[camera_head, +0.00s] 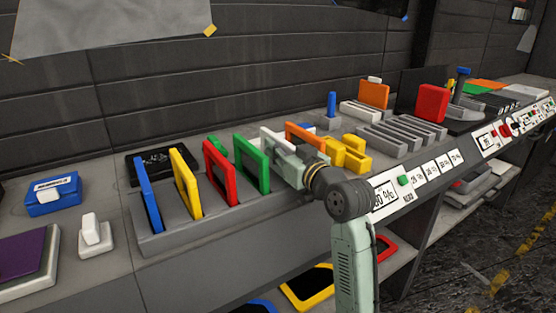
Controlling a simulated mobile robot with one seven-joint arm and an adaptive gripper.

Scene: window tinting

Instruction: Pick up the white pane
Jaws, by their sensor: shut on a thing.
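The white pane (272,134) stands at the right part of the grey slotted rack (160,238), just right of the green pane (252,164). Only its upper white edge shows; my gripper and arm hide the rest. My gripper (288,160) is at the white pane, its body in front of it, and is shut on it. The fingertips are mostly hidden. I cannot tell whether the pane is clear of its slot.
Blue (149,195), yellow (185,183) and red (219,172) panes stand left in the rack. An orange pane (306,130) and yellow blocks (350,153) are close right of my gripper.

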